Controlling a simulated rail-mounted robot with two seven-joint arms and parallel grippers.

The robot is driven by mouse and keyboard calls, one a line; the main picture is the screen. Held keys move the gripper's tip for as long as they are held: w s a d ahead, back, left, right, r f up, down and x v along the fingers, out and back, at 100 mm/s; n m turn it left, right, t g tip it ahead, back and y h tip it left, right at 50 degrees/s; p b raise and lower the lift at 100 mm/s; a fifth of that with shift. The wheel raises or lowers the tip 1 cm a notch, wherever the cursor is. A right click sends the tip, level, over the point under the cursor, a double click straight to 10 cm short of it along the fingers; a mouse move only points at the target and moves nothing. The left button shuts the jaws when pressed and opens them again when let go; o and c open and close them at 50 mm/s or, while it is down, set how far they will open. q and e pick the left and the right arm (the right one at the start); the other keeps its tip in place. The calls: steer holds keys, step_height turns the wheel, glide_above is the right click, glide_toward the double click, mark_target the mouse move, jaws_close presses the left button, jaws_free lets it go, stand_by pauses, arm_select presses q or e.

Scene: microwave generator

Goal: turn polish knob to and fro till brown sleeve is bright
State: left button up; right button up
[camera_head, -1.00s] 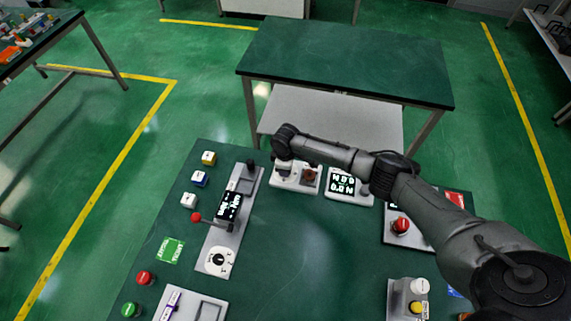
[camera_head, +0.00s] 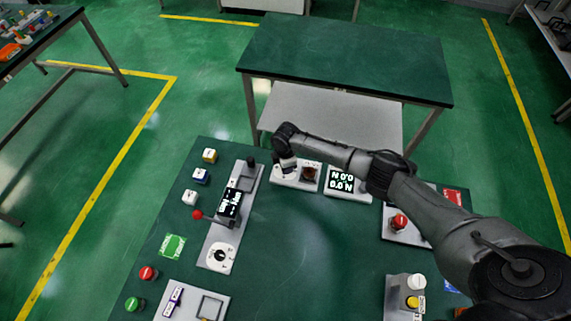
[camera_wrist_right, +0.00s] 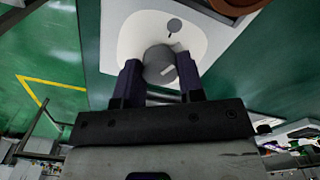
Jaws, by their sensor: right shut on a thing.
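My right gripper (camera_wrist_right: 160,82) has its two dark fingers closed on the sides of the grey polish knob (camera_wrist_right: 159,62), which has a white mark on its face. The knob sits on a pale plate (camera_wrist_right: 128,40). In the head view, my right wrist hangs over the left part of that station and mostly hides the knob. The brown sleeve (camera_head: 309,174) stands just right of the gripper on the same station. A brown rounded edge also shows at the top right of the wrist view (camera_wrist_right: 236,5). My left gripper is not in view.
A panel with a red button (camera_head: 399,222) lies below my right arm. The middle of the green table (camera_head: 290,255) is clear.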

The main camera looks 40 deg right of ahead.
stand_by(0.3)
steer(key=o, duration=0.9)
steer(key=shift+r, duration=0.15)
steer(key=shift+r, duration=0.35)
step_height(320, 180, up, 13)
steer(key=shift+f+p, duration=0.1)
steer(key=shift+p, duration=0.7)
